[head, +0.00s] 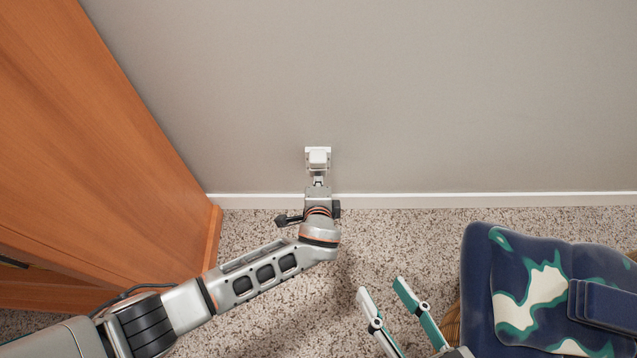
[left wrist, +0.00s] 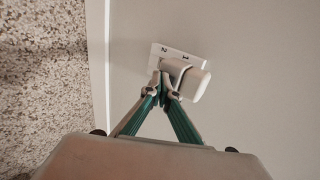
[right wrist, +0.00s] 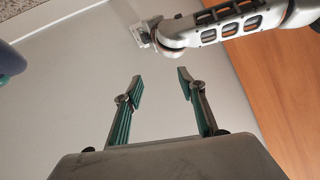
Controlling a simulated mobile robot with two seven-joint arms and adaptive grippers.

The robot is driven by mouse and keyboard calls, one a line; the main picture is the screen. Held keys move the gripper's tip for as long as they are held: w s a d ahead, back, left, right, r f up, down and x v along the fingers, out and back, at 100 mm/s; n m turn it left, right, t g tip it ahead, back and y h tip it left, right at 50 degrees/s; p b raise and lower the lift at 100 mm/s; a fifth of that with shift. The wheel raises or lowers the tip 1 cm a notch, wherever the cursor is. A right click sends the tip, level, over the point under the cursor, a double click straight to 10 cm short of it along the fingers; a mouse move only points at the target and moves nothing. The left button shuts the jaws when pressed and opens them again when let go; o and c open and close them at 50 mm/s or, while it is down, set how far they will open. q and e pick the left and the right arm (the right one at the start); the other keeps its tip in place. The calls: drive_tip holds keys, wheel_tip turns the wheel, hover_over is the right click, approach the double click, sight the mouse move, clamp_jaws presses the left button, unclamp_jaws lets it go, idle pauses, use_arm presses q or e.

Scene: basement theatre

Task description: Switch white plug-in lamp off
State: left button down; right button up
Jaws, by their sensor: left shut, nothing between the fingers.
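The white plug-in lamp (head: 318,158) sits on a white wall plate low on the grey wall in the head view. It also shows in the left wrist view (left wrist: 194,82), plugged into a plate (left wrist: 160,54) marked 1 and 2. My left gripper (head: 318,180) is shut and empty, its fingertips (left wrist: 164,88) at the underside of the lamp; I cannot tell whether they touch it. No glow shows clearly on the lamp. My right gripper (head: 380,287) is open and empty above the carpet, away from the wall; it also shows open in the right wrist view (right wrist: 160,85).
An orange-brown wooden cabinet (head: 90,140) stands at the left. A blue patterned armchair (head: 535,290) is at the lower right, close to my right gripper. A white skirting board (head: 450,201) runs along the wall. Speckled carpet (head: 410,240) between is clear.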

use_arm(q)
drive_tip(key=shift+w+r+p, duration=0.2)
drive_tip(key=shift+r+p, duration=0.1)
drive_tip(key=shift+r, duration=0.45)
use_arm(e)
drive_tip(key=shift+w+r, duration=0.35)
drive_tip(key=shift+r, duration=0.45)
use_arm(q)
drive_tip(key=shift+s+f, duration=0.1)
drive_tip(key=shift+f, duration=0.05)
use_arm(e)
drive_tip(key=shift+f, duration=0.1)
